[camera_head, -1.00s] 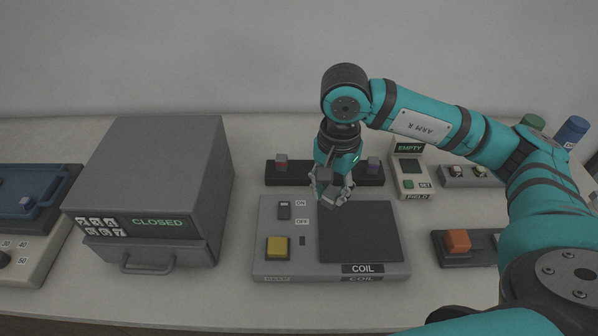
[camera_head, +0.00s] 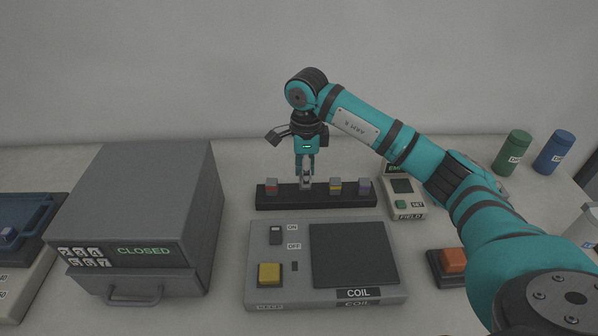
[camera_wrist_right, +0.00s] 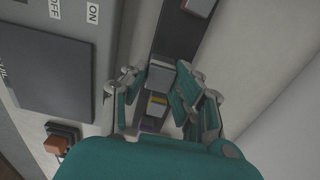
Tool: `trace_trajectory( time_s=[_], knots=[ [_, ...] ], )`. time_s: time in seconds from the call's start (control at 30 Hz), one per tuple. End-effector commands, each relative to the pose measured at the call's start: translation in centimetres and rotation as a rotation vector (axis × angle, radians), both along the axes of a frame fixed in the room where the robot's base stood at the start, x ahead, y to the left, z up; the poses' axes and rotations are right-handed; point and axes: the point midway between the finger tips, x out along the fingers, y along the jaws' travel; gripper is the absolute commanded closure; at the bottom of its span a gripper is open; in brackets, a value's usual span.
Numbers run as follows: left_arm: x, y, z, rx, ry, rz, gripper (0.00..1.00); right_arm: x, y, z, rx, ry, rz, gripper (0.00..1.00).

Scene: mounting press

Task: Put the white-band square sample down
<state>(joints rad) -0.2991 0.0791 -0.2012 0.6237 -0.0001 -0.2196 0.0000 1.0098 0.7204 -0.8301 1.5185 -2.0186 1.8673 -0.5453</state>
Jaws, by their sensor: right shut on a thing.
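My right gripper (camera_head: 306,181) points down over the dark sample rack (camera_head: 290,202). It is shut on the white-band square sample (camera_head: 306,186), a small grey block held between the fingertips. The sample is at the rack, in line between the red-band sample (camera_head: 271,186) and the yellow-band sample (camera_head: 335,187). The fingers partly cover it, and I cannot tell whether it touches the rack floor. In the right wrist view the grey sample (camera_wrist_right: 161,74) shows between the fingertips (camera_wrist_right: 160,82). My left gripper is out of view.
A purple-band sample (camera_head: 364,187) stands at the rack's right end. The coil unit (camera_head: 258,245) with its dark plate is in front. A grey box marked CLOSED (camera_head: 140,210) stands left. A field meter (camera_head: 402,203) is close on the right. Green (camera_head: 513,153) and blue (camera_head: 556,152) containers stand back right.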

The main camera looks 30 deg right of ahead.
Motion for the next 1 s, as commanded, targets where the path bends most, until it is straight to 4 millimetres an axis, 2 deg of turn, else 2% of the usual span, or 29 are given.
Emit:
trace_trajectory(
  time_s=[0.1,0.23,0.37,0.6,0.93,0.97,1.0],
  knots=[
    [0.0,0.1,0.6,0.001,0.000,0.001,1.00,2.0,0.2,0.0,0.002,0.000,-0.001,1.00],
    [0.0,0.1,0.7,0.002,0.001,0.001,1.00,2.9,0.2,-0.2,0.000,0.000,0.001,1.00],
    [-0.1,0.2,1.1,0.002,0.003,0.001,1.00,2.9,0.2,-0.9,0.000,0.003,0.001,1.00],
    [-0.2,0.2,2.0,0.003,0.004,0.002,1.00,2.9,0.1,-3.7,0.000,0.001,0.001,1.00],
    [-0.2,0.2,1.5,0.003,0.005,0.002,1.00,3.0,0.1,-4.2,0.000,-0.001,0.001,1.00],
    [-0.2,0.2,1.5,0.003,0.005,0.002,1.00,2.9,0.1,-4.3,0.000,-0.001,0.001,0.72],
    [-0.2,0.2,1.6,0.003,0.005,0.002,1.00,2.9,0.1,-4.2,0.000,0.000,0.001,0.66]
  ],
)
